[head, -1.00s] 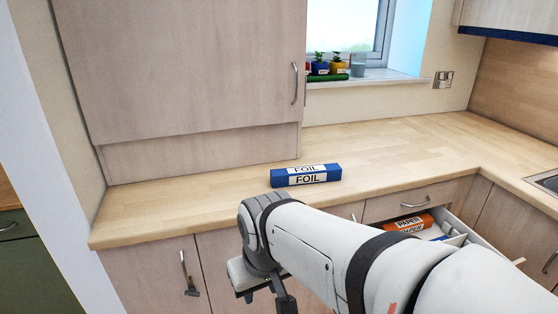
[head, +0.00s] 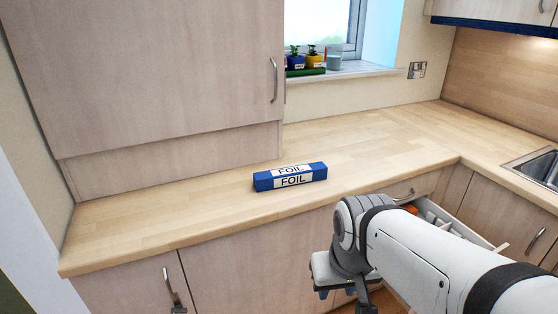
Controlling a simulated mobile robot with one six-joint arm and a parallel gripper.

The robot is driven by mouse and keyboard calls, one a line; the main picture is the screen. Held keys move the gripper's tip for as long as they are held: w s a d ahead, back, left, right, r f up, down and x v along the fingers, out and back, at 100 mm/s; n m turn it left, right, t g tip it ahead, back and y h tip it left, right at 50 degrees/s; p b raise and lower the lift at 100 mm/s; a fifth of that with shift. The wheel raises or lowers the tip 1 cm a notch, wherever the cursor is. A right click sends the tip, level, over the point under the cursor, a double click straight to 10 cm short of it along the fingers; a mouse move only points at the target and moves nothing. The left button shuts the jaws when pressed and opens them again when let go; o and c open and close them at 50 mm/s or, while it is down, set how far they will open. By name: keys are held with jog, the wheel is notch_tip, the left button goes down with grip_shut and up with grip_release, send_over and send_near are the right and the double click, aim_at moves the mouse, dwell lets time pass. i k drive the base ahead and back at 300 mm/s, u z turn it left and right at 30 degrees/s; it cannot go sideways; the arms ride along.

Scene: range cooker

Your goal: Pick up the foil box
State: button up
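The foil box (head: 290,178) is a long blue box with white panels reading FOIL. It lies flat on the wooden worktop near its front edge, in the middle of the head view. My gripper (head: 345,300) is at the lower right of the box, in front of the worktop and apart from the box. It points downward and its fingertips are cut off or hidden at the bottom of the picture, so I cannot tell whether it is open.
An open drawer (head: 468,232) stands out below the worktop (head: 370,150) at right, partly behind my arm, with an orange box (head: 411,209) inside. A sink (head: 541,167) is at far right. Potted plants (head: 305,60) stand on the windowsill. Worktop around the foil box is clear.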

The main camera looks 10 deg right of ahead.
aim_at(264, 180)
jog(key=u, duration=0.05)
jog(key=i, duration=1)
jog(key=z, duration=0.05)
